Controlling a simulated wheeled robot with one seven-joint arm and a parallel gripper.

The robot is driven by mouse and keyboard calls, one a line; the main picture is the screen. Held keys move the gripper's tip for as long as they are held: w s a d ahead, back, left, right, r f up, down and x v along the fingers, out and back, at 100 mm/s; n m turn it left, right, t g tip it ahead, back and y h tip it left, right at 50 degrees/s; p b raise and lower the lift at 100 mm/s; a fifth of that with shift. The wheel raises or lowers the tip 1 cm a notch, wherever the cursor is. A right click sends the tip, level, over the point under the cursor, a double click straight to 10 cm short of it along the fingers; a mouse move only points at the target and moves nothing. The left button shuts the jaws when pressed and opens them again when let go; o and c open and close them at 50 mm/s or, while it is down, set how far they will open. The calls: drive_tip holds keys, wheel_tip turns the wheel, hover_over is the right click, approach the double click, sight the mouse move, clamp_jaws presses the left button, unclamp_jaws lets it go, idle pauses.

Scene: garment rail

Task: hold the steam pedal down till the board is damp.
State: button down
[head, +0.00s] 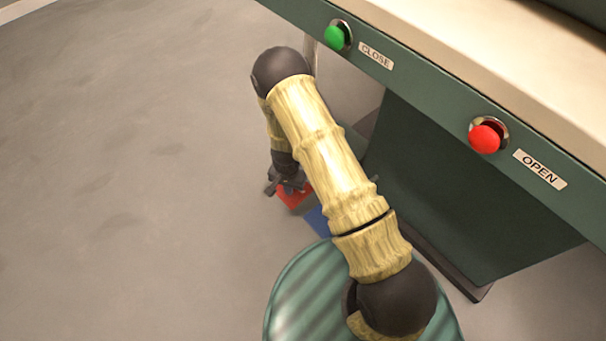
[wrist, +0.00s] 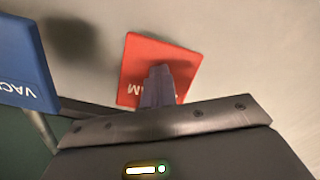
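The steam pedal is a red plate (wrist: 136,62) with letters ending in "AM" partly showing in the wrist view. In the head view the red pedal (head: 294,197) is low beside the green press, partly hidden by my gripper. My gripper (wrist: 159,72) has its fingers together with nothing between them, and the tips lie over the red pedal; I cannot tell whether they press on it. My gripper also shows in the head view (head: 290,184). The pale board (head: 480,55) runs along the top of the press; no dampness can be made out.
A blue pedal (wrist: 25,62) lettered "VACU" is beside the red one. A green CLOSE button (head: 335,37) and a red OPEN button (head: 485,138) sit on the press front. The grey floor (head: 120,170) to the left is clear.

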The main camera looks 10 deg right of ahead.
wheel_tip(320, 180, up, 9)
drive_tip(key=p, duration=0.8)
drive_tip(key=shift+r+p, duration=0.2)
drive_tip(key=shift+p, duration=0.15)
drive_tip(key=shift+a, duration=0.1)
